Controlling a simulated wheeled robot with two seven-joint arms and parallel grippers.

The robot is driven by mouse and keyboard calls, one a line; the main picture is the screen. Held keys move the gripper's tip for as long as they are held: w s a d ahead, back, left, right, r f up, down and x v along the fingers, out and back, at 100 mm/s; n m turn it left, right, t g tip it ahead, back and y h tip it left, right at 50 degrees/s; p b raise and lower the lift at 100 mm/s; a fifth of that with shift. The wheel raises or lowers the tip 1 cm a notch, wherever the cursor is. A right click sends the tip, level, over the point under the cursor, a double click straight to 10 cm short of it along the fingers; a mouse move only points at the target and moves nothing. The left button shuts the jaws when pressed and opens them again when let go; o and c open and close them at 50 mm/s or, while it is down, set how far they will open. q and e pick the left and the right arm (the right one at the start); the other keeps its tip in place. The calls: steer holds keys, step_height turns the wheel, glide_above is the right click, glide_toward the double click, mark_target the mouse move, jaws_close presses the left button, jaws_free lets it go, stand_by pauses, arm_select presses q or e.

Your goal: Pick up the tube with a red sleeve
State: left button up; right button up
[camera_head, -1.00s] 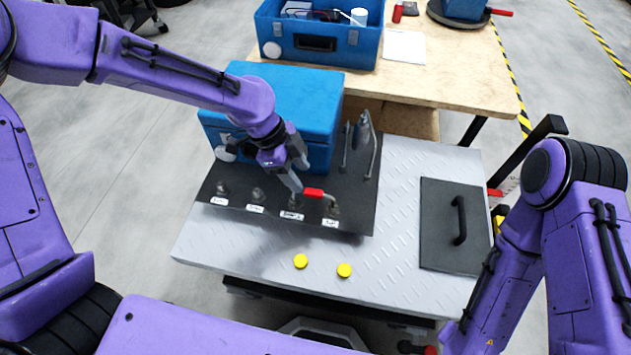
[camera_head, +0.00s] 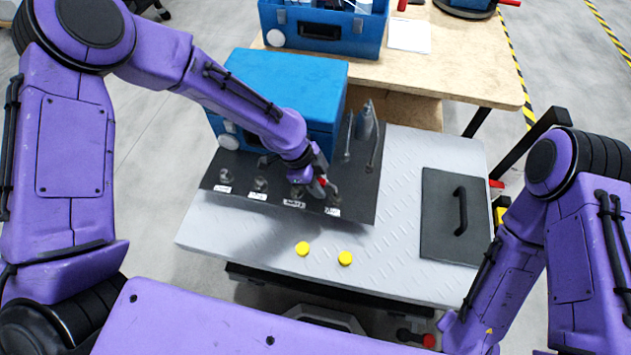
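The red sleeve (camera_head: 320,183) of the tube shows as a small red patch over the right part of the dark panel, just above the row of white labels. My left gripper (camera_head: 318,190) comes down from the upper left and is right at the sleeve, covering much of it. Its fingers are small and overlap the sleeve, so I cannot tell whether they are closed on it. The rest of the tube is mostly hidden. My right arm stands at the right edge; its gripper is out of view.
The dark panel (camera_head: 355,208) with several round fittings lies on a metal table (camera_head: 400,270). A blue box (camera_head: 285,85) stands behind my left gripper. Two yellow caps (camera_head: 302,248) lie in front. A dark plate with a handle (camera_head: 460,212) is at the right. The table front is mostly clear.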

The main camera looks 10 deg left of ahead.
arm_select(q)
jaws_close()
